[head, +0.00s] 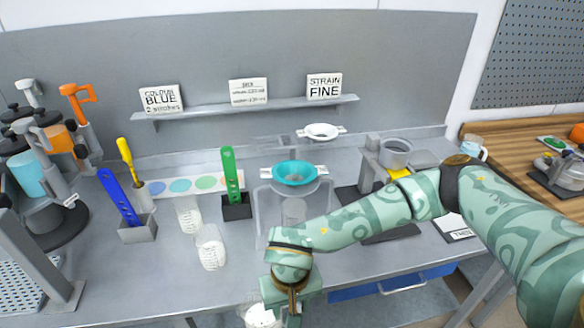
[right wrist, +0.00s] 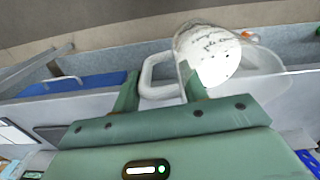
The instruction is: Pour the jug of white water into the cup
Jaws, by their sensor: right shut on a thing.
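A clear jug (head: 262,316) with white contents is at the bottom edge of the head view, in front of the bench and partly cut off. In the right wrist view the jug (right wrist: 212,58) shows dark lettering and a pale handle (right wrist: 156,78). My right gripper (right wrist: 160,76) is shut on that handle; in the head view the right gripper (head: 290,296) is low, by the bench's front edge. Two clear cups with white markings, a front cup (head: 210,250) and a rear cup (head: 188,216), stand left of it. Another clear vessel (head: 293,211) stands under the teal strainer. My left gripper is out of view.
The teal strainer (head: 295,173) sits on a clear stand mid-bench. Green (head: 229,165) and blue (head: 118,195) tools stand in holders to the left. Dispensers (head: 60,140) fill the far left. A metal pot (head: 396,152) stands behind my right arm. The front left-middle bench is clear.

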